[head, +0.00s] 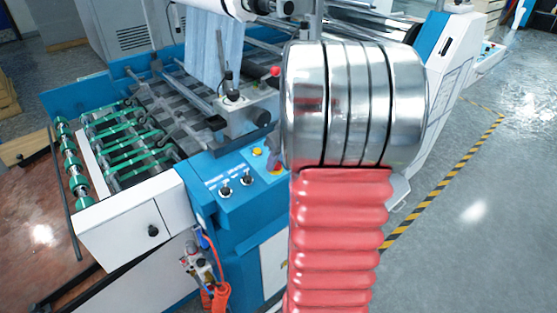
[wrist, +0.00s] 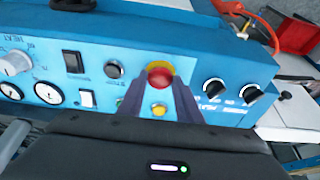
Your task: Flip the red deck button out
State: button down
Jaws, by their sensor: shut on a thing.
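The red deck button (wrist: 160,74) sits on a yellow surround on the blue control panel (wrist: 205,55) in the wrist view. My gripper (wrist: 159,84) has its two dark fingers on either side of the button, shut on it. The fingertips cover part of its sides.
Close around the button are a yellow button (wrist: 159,110), a black push button (wrist: 115,70), black knobs (wrist: 214,88), a rocker switch (wrist: 73,62) and gauges (wrist: 48,92). In the head view, green-banded rollers (head: 125,150) lie left; open floor (head: 470,210) lies right.

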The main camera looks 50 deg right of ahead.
jog(key=shift+s+r, duration=0.1)
jog(key=shift+r, duration=0.6)
jog(key=c, duration=1.3)
grip_release()
jog(key=shift+o, duration=0.2)
jog(key=v, duration=1.3)
jog(key=shift+s+r, duration=0.2)
jog(key=shift+r, duration=0.1)
jog(key=shift+a, duration=0.1)
